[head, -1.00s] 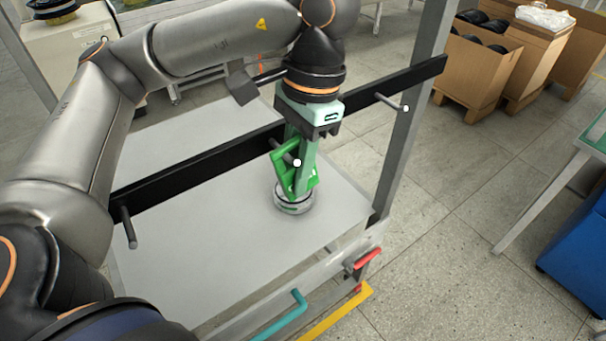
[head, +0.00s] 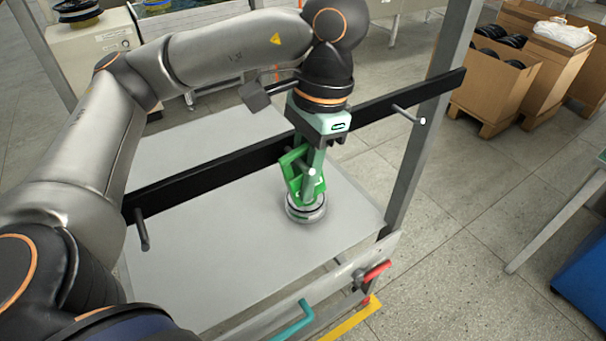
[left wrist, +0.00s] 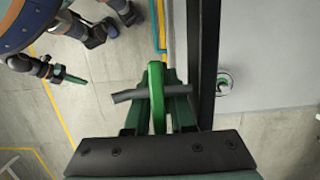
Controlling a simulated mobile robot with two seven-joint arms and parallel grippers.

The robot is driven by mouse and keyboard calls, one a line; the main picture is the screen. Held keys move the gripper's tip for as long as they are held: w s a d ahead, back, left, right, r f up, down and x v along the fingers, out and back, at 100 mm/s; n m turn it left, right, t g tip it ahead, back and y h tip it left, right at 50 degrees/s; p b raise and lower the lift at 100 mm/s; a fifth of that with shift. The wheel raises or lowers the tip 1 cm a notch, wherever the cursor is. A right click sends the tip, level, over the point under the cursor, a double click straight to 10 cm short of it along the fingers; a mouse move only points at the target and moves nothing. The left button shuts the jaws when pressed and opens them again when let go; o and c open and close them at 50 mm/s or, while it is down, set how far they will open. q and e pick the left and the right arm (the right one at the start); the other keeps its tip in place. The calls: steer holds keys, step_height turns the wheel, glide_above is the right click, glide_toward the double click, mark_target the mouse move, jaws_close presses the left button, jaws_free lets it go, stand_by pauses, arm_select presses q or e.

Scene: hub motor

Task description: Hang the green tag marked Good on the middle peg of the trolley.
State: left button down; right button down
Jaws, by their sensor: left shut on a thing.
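The green tag (head: 294,178) is held by my left gripper (head: 310,165), which is shut on it beside the black bar of the trolley. The middle peg (head: 311,172) sticks out of that bar, its white tip in front of the tag. In the left wrist view the tag (left wrist: 157,98) is edge-on between the fingers. The dark peg (left wrist: 128,96) shows on both sides of it, so the tag appears to be around the peg. The marking is not readable. What appears to be my right gripper (left wrist: 68,76) is small in the left wrist view.
The black bar (head: 200,188) also carries a left peg (head: 142,232) and a right peg (head: 408,114). A round metal part (head: 306,210) stands on the trolley's grey shelf (head: 225,260) below the tag. Cardboard boxes (head: 500,95) stand on the floor at the back right.

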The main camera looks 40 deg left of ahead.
arm_select(q)
steer(key=c, duration=0.7)
jaws_free()
steer(key=shift+d, duration=0.1)
steer(key=shift+r, duration=0.1)
steer(key=shift+r, duration=0.2)
steer(key=r+p, duration=0.1)
steer(key=r, duration=0.2)
steer(key=w+r+p, duration=0.1)
steer(key=r, duration=0.3)
steer(key=r+p, duration=0.1)
steer(key=r, duration=0.2)
steer(key=shift+w+d+r, duration=0.35)
steer(key=shift+w+r, duration=0.05)
steer(key=shift+w+d+r, duration=0.1)
steer(key=shift+d+r, duration=0.05)
steer(key=shift+r, duration=0.35)
